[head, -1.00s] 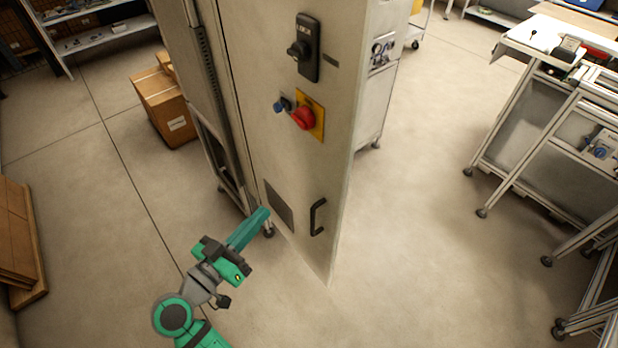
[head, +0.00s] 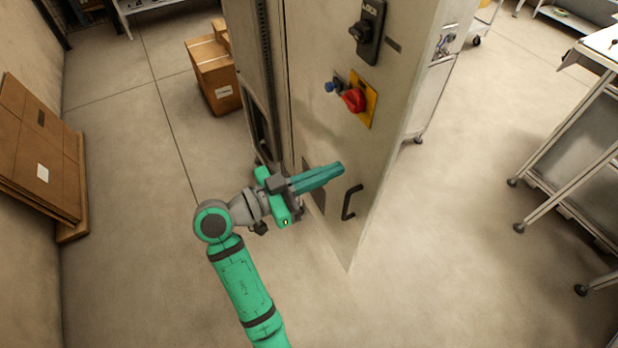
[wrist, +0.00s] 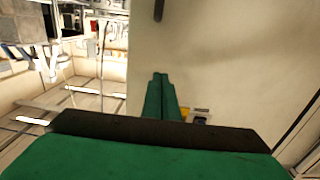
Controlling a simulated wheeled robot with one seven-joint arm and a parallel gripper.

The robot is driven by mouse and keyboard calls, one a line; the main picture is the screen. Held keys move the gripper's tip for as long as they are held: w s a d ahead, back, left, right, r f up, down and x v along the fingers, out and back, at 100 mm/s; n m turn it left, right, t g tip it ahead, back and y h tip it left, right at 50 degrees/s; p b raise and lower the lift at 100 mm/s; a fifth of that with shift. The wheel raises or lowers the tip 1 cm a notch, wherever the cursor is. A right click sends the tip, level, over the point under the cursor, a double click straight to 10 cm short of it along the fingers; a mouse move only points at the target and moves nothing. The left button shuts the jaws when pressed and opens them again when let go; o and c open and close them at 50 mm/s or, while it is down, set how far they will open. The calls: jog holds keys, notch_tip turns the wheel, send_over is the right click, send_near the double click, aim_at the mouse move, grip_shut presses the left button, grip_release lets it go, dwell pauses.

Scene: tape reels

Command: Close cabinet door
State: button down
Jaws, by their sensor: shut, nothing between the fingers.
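The cabinet door (head: 315,120) is a tall beige panel standing ajar in the head view. It carries a black handle (head: 350,202) low near its free edge, a red knob on a yellow plate (head: 362,98), and a black latch (head: 368,33) above. My gripper (head: 340,168) is shut and empty, its green fingers pointing right in front of the lower door, just left of and above the handle. In the wrist view the shut fingers (wrist: 160,77) lie before the beige door face (wrist: 220,60). Whether they touch the door I cannot tell.
Cardboard boxes (head: 213,75) stand on the floor behind, left of the cabinet. Flat brown boards (head: 40,150) lean at the left wall. A metal-framed workbench (head: 570,140) stands at the right. The floor in front of and right of the door is clear.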

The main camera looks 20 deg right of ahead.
aim_at(363, 157)
jog(key=d, duration=0.5)
jog(key=shift+w+d, duration=0.1)
dwell(0.3)
